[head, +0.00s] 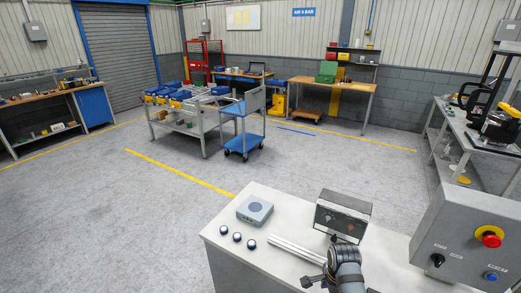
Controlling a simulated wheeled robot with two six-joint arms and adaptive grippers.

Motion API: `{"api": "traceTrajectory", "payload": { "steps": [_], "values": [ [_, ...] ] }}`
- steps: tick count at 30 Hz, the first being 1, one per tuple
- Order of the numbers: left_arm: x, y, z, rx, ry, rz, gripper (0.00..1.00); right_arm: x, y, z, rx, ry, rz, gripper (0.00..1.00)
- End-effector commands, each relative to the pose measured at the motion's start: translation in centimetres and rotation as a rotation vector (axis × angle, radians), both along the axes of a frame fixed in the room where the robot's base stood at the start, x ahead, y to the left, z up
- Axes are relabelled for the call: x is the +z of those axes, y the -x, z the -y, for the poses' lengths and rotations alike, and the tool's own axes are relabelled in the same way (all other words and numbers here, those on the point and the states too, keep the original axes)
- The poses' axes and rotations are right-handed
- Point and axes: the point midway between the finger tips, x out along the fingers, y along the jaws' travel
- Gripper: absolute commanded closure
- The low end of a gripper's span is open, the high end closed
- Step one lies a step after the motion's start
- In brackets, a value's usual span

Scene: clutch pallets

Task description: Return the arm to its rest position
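One of my arms, seemingly the right (347,266), comes in from the bottom edge over the front of the white-topped bench (270,205). It shows as a dark, ringed joint and a grey link. Small dark parts stick out beside it low in the picture and may belong to its gripper; whether the fingers are open or shut cannot be made out. I see nothing held in it. My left arm and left gripper are not in view.
On the bench are a grey box (254,210), several round knobs, a metal rail (297,250) and a dark-faced unit (341,215) close beyond the arm. A control box (468,240) with a red button stands right. A cart (243,125) is farther back; the floor at left is clear.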

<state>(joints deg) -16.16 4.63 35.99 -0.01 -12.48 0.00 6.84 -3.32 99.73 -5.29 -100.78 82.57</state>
Motion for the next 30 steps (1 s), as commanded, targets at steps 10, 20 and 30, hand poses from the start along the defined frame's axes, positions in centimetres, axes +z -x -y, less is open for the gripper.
{"api": "traceTrajectory", "payload": {
  "steps": [10, 20, 30],
  "values": [
    [-0.3, 3.4, 0.0, 0.002, 0.0, -0.051, 0.44, 0.6, 8.9, 3.1, 0.757, 0.159, 0.064, 0.5],
    [-0.1, 1.2, 0.0, 0.0, 0.0, -0.017, 0.44, 3.7, 14.3, 3.4, 1.312, 0.299, 0.088, 0.5],
    [-1.7, 1.9, 0.0, 0.001, 0.0, -0.027, 0.44, -1.6, 14.9, 3.7, 1.509, 0.336, 0.074, 0.5]
  ]
}}
